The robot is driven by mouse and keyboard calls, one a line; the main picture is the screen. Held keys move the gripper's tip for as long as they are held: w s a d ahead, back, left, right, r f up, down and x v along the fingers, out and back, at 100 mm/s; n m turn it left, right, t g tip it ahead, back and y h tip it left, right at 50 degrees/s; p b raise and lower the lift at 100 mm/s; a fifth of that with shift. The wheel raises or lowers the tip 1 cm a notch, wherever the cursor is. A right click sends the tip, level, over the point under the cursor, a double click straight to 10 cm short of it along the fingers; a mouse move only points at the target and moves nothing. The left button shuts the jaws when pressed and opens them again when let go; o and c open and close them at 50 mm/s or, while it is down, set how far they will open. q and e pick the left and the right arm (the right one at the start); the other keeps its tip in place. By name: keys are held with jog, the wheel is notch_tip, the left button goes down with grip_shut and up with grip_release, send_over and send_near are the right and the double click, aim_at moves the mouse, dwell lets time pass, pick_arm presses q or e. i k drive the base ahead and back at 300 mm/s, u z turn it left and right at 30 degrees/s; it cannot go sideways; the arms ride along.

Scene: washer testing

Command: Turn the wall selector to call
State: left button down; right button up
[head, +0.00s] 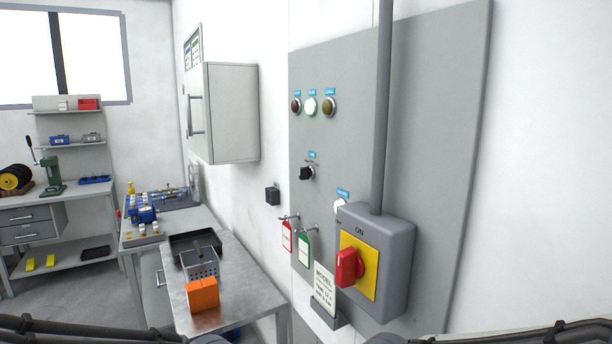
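The wall selector (306,173) is a small black knob on the large grey wall panel (430,130), under a small blue label. Its pointer direction and the lettering around it are too small to read. Three round lamps sit above it: a dark red one (296,105), a lit pale green one (311,106) and a dull amber one (329,106). Dark parts of my arms show along the bottom edge, at left and right. Neither gripper is in view, and nothing touches the selector.
A grey switch box (400,262) with a red handle (348,267) juts out right of the selector, with a conduit (382,100) above. Red (287,237) and green (304,249) tags hang below. A wall cabinet (232,112) and a metal bench (240,275) stand left.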

aim_at(305, 173)
jog(key=k, duration=0.25)
jog(key=u, duration=0.6)
jog(key=i, duration=0.9)
jog(key=u, duration=0.25)
